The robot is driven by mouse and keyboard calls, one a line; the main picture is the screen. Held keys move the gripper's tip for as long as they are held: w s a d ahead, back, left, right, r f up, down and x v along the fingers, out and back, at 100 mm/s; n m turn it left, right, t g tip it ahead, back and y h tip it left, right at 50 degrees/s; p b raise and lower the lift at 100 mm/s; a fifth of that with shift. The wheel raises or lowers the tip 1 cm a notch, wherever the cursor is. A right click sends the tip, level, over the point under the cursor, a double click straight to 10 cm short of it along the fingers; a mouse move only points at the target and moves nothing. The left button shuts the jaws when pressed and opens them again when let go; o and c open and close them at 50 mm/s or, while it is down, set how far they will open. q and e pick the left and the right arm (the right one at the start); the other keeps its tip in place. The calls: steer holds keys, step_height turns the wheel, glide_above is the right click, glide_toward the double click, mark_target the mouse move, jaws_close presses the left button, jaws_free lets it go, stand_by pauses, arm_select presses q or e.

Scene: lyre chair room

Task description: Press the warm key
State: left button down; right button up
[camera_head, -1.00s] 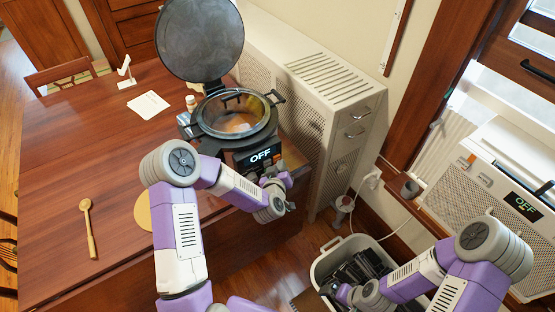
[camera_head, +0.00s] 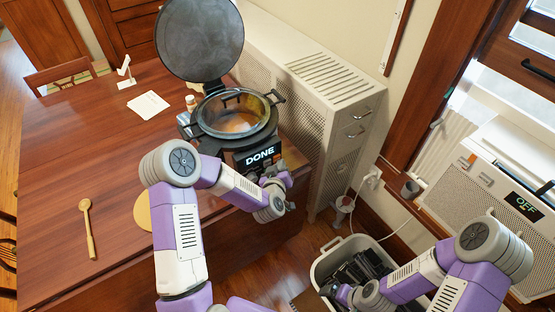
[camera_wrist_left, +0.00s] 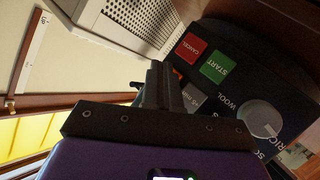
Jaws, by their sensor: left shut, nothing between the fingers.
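The black cooker (camera_head: 238,138) stands at the table's corner with its round lid (camera_head: 200,40) raised. Its display (camera_head: 260,157) reads DONE. In the left wrist view its panel carries a red CANCEL key (camera_wrist_left: 191,46), a green START key (camera_wrist_left: 217,67), a grey minutes key (camera_wrist_left: 194,97) and a round dial (camera_wrist_left: 260,119). A sliver of an orange key (camera_wrist_left: 177,73) shows behind my fingers; its label is hidden, so I cannot tell whether it is the warm key. My left gripper (camera_head: 279,181) is shut and empty at the panel (camera_wrist_left: 162,68). I cannot tell whether its tips touch.
A pale perforated cabinet (camera_head: 325,85) stands close right of the cooker. A wooden spoon (camera_head: 88,228) and papers (camera_head: 148,104) lie on the table (camera_head: 60,165). My right gripper (camera_head: 343,294) is over a grey bin (camera_head: 335,250). A heater (camera_head: 490,170) reads OFF.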

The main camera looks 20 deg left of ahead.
arm_select(q)
steer(key=shift+s+d, duration=0.4)
steer(key=shift+d, duration=0.05)
steer(key=shift+s+d+b, duration=0.3)
steer(key=shift+s+d, duration=0.5)
steer(key=shift+d, duration=0.2)
steer(key=shift+s+d+b, duration=0.3)
steer(key=shift+s+d, duration=0.45)
steer(key=shift+d, duration=0.25)
steer(key=s+d+f+m+g+h, duration=0.2)
steer(key=s+f+g, duration=0.1)
steer(key=s+f, duration=0.3)
steer(key=s+d+f+m+g+h, duration=0.1)
steer(key=s+d+f+g+h, duration=0.3)
steer(key=f, duration=0.5)
steer(key=s+f+g, duration=0.3)
steer(key=s, duration=0.5)
steer(key=s+a+f+m+g, duration=0.1)
steer(key=s+f+g, duration=0.2)
steer(key=s, duration=0.5)
steer(key=shift+s+f+m+g, duration=0.15)
steer(key=shift+m+g, duration=0.15)
steer(key=shift+g, duration=0.1)
